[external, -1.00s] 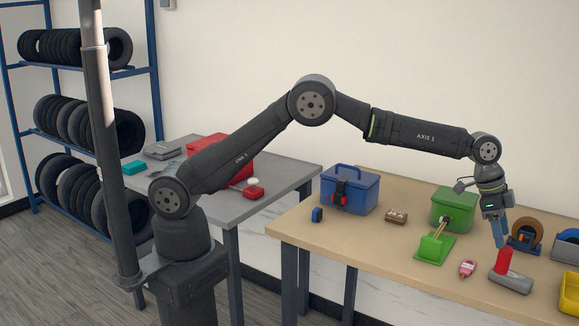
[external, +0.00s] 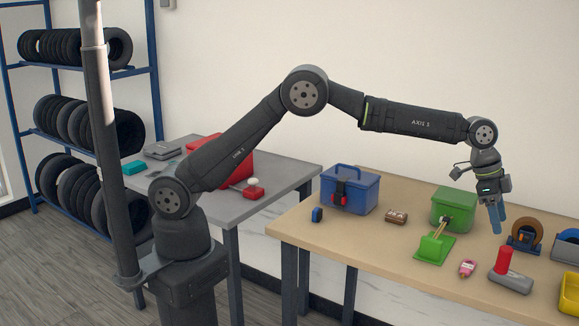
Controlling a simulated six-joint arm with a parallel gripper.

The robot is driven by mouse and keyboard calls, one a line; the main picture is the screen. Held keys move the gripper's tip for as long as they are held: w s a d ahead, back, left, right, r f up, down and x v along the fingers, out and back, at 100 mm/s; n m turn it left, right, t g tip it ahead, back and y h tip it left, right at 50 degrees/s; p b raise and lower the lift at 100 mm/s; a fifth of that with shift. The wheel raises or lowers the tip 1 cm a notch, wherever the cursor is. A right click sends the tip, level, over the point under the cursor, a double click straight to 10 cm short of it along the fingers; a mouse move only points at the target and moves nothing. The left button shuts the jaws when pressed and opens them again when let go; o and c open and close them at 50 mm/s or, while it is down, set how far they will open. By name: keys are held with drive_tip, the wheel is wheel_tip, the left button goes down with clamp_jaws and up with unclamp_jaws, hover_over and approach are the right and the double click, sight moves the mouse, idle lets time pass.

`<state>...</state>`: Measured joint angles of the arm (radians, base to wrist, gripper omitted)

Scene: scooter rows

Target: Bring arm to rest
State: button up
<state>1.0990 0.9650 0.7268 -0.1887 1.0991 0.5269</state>
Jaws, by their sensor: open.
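My gripper (external: 497,230) points down on blue fingers above the wooden table (external: 330,239), at the right of the view. It is open and empty, and the gap between its fingers is hard to see from this side. A red cylinder (external: 503,260) stands on a grey base (external: 511,281) below it and a little nearer the camera. The fingertips appear apart from the cylinder. My arm reaches across from its column at the left, with its elbow raised high.
A green box (external: 453,210), a green holder (external: 434,246), a pink item (external: 467,268) and a tape dispenser (external: 525,235) surround the gripper. A blue toolbox (external: 362,192) stands further left. A grey table (external: 220,210) holds a red box (external: 238,165). The table's front left is clear.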

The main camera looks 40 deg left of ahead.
sight(509, 249)
drive_tip(key=x, duration=1)
drive_tip(key=shift+r, duration=1.3)
